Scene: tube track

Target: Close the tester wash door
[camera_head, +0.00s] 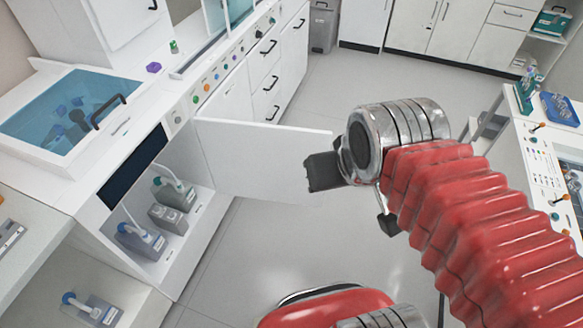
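The wash door (260,158) is a plain white panel standing wide open from the front of the white tester cabinet. Its hinge side is at the right of the open compartment (168,250), and it juts out over the floor to the right. My gripper (322,172) is the dark end piece on my red arm. It overlaps the door's free edge in the picture; I cannot tell if it touches. Its fingers are seen from behind, so their opening is hidden. Grey bottles (176,192) with blue and white caps and tubes stand inside the compartment.
A tester with a blue transparent lid (70,110) and a black handle sits above the compartment. White drawers (272,80) with black handles stand behind the door. Another bench (540,160) is at the right. The grey floor (330,90) between is clear.

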